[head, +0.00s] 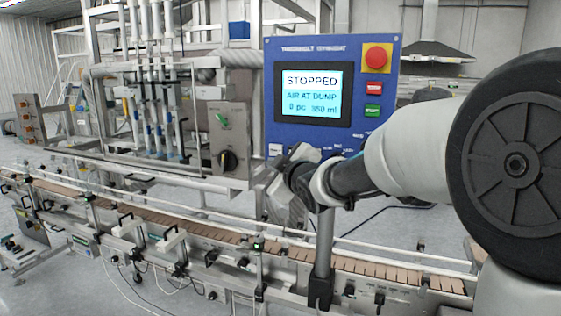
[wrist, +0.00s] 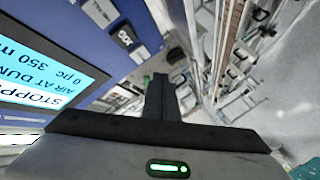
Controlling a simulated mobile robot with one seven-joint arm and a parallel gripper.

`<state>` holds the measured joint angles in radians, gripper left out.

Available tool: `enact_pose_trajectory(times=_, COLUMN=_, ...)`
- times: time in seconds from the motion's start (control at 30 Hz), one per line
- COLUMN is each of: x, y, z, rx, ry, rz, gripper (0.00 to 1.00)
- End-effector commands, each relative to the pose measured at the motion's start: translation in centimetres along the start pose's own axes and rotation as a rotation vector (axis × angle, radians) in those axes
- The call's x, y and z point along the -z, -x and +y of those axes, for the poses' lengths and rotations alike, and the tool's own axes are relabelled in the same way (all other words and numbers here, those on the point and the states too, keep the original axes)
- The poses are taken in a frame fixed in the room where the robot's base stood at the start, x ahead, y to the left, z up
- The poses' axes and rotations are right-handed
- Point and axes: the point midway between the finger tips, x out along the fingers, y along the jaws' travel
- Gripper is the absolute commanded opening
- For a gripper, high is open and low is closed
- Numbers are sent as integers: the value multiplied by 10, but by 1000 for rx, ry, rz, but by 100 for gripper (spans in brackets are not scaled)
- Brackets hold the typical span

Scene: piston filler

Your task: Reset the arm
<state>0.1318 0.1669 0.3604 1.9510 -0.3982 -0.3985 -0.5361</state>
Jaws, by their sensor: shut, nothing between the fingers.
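My arm reaches in from the right in the head view. My gripper (head: 274,187) is in front of the lower left edge of the blue control panel (head: 392,62). In the wrist view my gripper (wrist: 162,82) has its dark fingers together with nothing between them. The panel (wrist: 85,40) fills the left of that view, beside the fingers. Its screen (head: 312,94) reads STOPPED, AIR AT DUMP, 0 pc, 350 ml. My arm hides part of the panel's lower edge. I cannot tell the exact gap between the fingers and the panel.
The panel carries a red round button (head: 376,57), a red key (head: 374,88) and a green key (head: 372,111). A grey box with a black knob (head: 228,160) stands left of my gripper. The conveyor (head: 160,215) and its rails run below. Filling nozzles (head: 155,100) stand behind.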

Motion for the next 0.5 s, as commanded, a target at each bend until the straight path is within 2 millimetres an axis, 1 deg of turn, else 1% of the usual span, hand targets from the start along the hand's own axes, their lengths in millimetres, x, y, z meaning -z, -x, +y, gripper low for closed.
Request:
enact_pose_trajectory(times=0.03, x=-2, y=22, z=10, rx=2, ry=-25, rz=-66, gripper=0)
enact_pose_trajectory(times=0.07, x=-8, y=36, z=13, rx=6, ry=-52, rz=-119, gripper=0)
enact_pose_trajectory(times=0.13, x=-26, y=80, z=20, rx=10, ry=-135, rz=-258, gripper=0)
enact_pose_trajectory(times=0.17, x=-35, y=101, z=21, rx=10, ry=-180, rz=-321, gripper=0)
enact_pose_trajectory(times=0.2, x=-47, y=130, z=20, rx=10, ry=-245, rz=-403, gripper=0)
enact_pose_trajectory(times=0.23, x=-55, y=152, z=18, rx=8, ry=-294, rz=-460, gripper=0)
enact_pose_trajectory(times=0.27, x=-62, y=174, z=15, rx=7, ry=-346, rz=-514, gripper=0)
enact_pose_trajectory(times=0.3, x=-72, y=203, z=10, rx=5, ry=-417, rz=-583, gripper=0)
enact_pose_trajectory(times=0.33, x=-78, y=225, z=5, rx=3, ry=-470, rz=-631, gripper=0)
enact_pose_trajectory(times=0.37, x=-83, y=246, z=-2, rx=4, ry=-524, rz=-677, gripper=0)
enact_pose_trajectory(times=0.4, x=-89, y=272, z=-11, rx=6, ry=-596, rz=-733, gripper=0)
enact_pose_trajectory(times=0.47, x=-96, y=308, z=-27, rx=12, ry=-696, rz=-808, gripper=0)
enact_pose_trajectory(times=0.5, x=-98, y=329, z=-38, rx=18, ry=-757, rz=-850, gripper=0)
